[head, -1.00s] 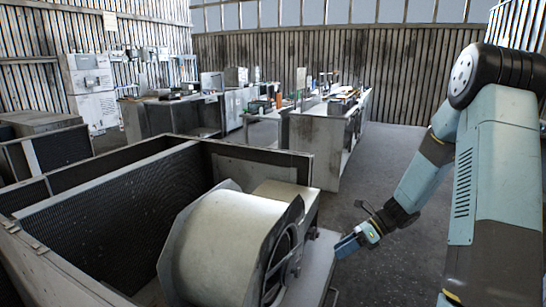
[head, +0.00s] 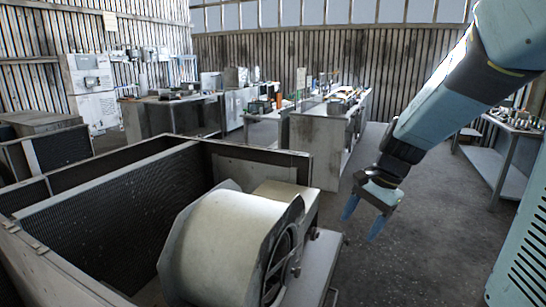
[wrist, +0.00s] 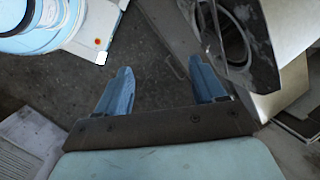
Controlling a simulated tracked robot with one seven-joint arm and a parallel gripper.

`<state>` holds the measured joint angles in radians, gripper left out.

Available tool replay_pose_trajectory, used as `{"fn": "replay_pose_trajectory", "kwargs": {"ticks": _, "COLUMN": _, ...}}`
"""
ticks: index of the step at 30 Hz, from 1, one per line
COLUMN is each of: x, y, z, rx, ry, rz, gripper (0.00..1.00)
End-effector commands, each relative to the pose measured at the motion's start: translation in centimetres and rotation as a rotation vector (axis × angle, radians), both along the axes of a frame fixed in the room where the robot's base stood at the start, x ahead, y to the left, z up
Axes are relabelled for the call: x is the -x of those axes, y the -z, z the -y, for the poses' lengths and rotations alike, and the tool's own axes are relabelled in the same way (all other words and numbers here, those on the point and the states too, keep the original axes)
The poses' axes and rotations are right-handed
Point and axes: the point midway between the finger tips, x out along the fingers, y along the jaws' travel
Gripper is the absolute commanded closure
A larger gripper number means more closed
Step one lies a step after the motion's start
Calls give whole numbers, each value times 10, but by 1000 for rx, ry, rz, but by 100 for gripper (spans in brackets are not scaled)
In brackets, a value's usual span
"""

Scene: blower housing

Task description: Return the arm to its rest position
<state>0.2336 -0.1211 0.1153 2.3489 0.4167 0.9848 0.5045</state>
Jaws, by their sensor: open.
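My gripper (head: 363,220) is open and empty in the head view, with its two blue fingers pointing down over the floor. It is to the right of the cream blower housing (head: 222,240) and apart from it. My light blue arm reaches down to it from the upper right. In the wrist view my gripper (wrist: 166,85) shows its two blue fingers spread wide, with only dark floor between them. The round opening of the blower housing (wrist: 235,40) shows at the upper right there, beyond the right finger.
The blower sits at a large open metal casing (head: 255,152) at the left. A grey workbench (head: 320,145) with clutter stands behind. Another bench (head: 505,170) is at the right. Bare floor (head: 420,230) lies around and right of my gripper.

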Motion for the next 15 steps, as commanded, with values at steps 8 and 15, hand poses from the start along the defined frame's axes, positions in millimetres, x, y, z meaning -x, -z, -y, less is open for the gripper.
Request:
{"fn": "replay_pose_trajectory", "kwargs": {"ticks": 8, "x": 39, "y": -42, "z": 4, "rx": 153, "ry": -251, "rz": 205, "gripper": 31}}
{"fn": "replay_pose_trajectory", "kwargs": {"ticks": 15, "x": 74, "y": -72, "z": 11, "rx": 291, "ry": -460, "rz": 365, "gripper": 31}}
